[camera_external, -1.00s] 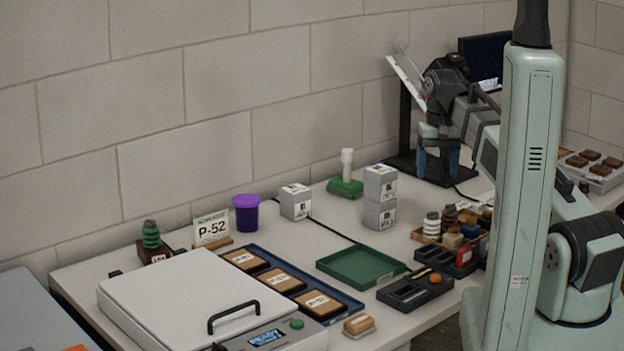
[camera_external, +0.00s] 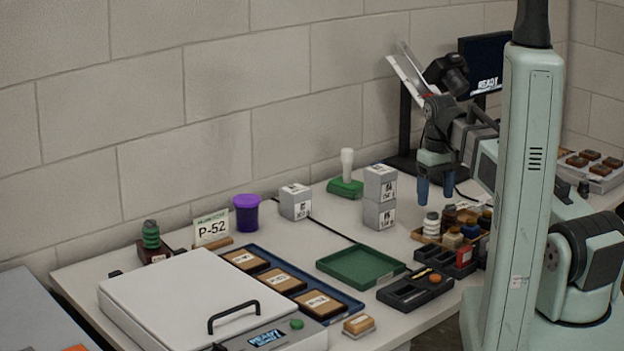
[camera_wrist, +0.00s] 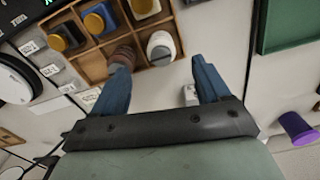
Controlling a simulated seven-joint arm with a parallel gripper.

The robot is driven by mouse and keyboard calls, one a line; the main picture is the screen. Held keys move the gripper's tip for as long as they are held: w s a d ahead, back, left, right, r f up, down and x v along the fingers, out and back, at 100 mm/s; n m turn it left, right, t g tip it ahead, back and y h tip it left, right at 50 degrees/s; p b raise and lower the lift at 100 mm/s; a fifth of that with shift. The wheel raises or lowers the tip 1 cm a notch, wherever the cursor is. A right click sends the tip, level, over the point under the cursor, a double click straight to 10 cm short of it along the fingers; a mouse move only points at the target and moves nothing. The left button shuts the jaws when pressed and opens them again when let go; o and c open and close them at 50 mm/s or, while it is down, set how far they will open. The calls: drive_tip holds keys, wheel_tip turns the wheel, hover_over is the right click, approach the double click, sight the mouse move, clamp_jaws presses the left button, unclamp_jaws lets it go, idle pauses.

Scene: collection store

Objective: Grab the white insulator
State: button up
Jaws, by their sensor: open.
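The white insulator (camera_external: 431,224) is a ribbed white piece at the near left of a wooden divided crate (camera_external: 427,239). In the wrist view the white insulator (camera_wrist: 161,47) sits in an end compartment, beside a brown ribbed piece. My gripper (camera_external: 436,187) is open and empty, above the crate with its blue fingers pointing down. In the wrist view the open fingers of my gripper (camera_wrist: 160,64) lie to either side of the white insulator's line, apart from it.
A black tray (camera_external: 414,292) and a green tray (camera_external: 361,266) lie in front and left. A monitor (camera_external: 483,62) stands behind.

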sight(433, 214)
drive_tip(key=shift+w+a+f, duration=0.1)
drive_tip(key=shift+a+f, duration=0.05)
drive_tip(key=shift+f, duration=3.6)
drive_tip(key=shift+c, duration=0.4)
drive_tip(key=c, duration=1.1)
